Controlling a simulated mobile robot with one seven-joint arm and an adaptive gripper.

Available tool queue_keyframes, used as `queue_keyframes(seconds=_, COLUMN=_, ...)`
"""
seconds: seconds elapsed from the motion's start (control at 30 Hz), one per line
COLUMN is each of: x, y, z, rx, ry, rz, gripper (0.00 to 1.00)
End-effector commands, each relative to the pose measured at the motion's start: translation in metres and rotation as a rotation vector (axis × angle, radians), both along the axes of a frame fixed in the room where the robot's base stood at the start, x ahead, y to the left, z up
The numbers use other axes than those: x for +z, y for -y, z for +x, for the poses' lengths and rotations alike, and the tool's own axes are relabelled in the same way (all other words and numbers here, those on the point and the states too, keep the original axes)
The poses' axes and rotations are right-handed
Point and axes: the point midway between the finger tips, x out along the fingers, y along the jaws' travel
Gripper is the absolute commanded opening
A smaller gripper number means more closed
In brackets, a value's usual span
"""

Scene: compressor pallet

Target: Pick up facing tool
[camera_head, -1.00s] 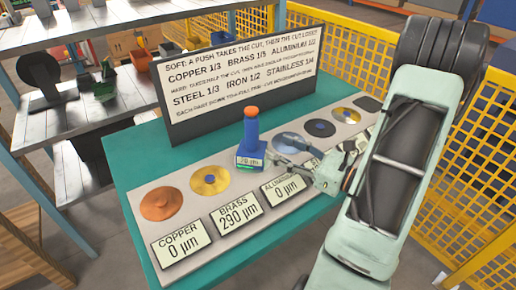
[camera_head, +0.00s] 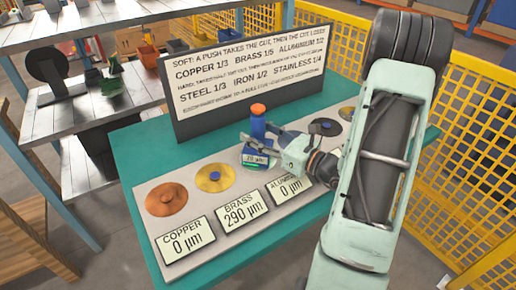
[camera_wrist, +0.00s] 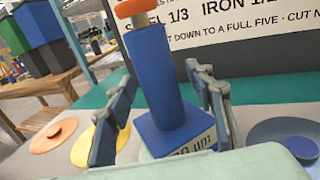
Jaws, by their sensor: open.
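The facing tool (camera_head: 257,128) is a blue post with an orange top and a square blue base bearing a small readout. It stands upright on the pale board, right of the brass disc. My gripper (camera_head: 262,142) is open and low, with its fingers at the tool from the right. In the wrist view the tool (camera_wrist: 168,85) stands between the two spread fingers of my gripper (camera_wrist: 165,112), with a gap visible on either side. The bottom of its base is hidden by my gripper's body.
The board (camera_head: 150,200) holds a copper disc (camera_head: 166,199), a brass disc (camera_head: 214,178), more discs and several label plates. A sign (camera_head: 245,80) stands behind it on the teal table (camera_head: 135,150). A yellow fence (camera_head: 480,170) is at right. Shelves stand at left.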

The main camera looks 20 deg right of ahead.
Motion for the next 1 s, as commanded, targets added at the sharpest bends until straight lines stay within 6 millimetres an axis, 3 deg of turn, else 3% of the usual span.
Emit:
queue_keyframes(seconds=0.17, x=-0.0001, y=0.0001, z=0.0000, rx=0.000, ry=0.000, rz=0.000, gripper=0.49)
queue_keyframes(seconds=0.6, x=0.0000, y=0.0004, z=-0.0003, rx=0.000, ry=0.000, rz=0.000, gripper=0.01)
queue_keyframes(seconds=1.0, x=0.0032, y=0.0003, z=0.0003, rx=0.001, ry=0.008, rz=0.001, gripper=0.00)
